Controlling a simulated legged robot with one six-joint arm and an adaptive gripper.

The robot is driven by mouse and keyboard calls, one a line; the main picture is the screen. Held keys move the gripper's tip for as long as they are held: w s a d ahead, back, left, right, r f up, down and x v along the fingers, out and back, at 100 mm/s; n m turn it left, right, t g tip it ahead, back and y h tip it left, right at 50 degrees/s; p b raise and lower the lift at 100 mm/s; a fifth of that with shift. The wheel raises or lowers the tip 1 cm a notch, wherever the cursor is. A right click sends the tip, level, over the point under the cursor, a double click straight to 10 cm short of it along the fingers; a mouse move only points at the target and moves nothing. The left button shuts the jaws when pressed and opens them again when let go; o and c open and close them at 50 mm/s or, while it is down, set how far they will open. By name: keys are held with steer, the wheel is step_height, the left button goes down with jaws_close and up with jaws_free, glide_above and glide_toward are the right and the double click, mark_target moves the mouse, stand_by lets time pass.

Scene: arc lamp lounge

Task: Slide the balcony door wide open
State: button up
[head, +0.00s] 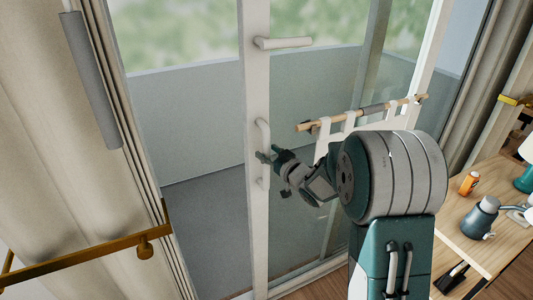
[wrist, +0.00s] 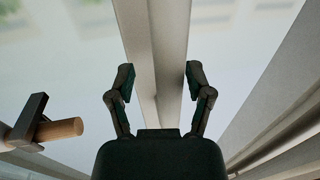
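The balcony door is a glass panel with a white upright stile (head: 255,90), which also shows in the wrist view (wrist: 172,50). A white vertical pull handle (head: 263,130) is on the stile, and a white horizontal lever (head: 283,43) sits higher up. Left of the stile I see the balcony floor (head: 205,230) through what looks like a gap, though clear glass there cannot be ruled out. My gripper (head: 267,156) is at the pull handle's lower half. In the wrist view its fingers (wrist: 159,78) are spread apart, with the stile between them; contact cannot be told.
A wooden rod (head: 312,124) with white fabric loops crosses the glass right of the handle. A brass rail (head: 90,250) and curtain (head: 40,180) are at left.

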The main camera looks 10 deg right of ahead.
steer(key=shift+d, duration=0.25)
steer(key=shift+s+d, duration=0.2)
steer(key=shift+s, duration=0.15)
steer(key=v, duration=1.1)
steer(key=x, duration=0.8)
steer(key=a+x, duration=0.1)
steer(key=x, duration=0.3)
steer(key=shift+s+a, duration=0.1)
steer(key=shift+s, duration=0.15)
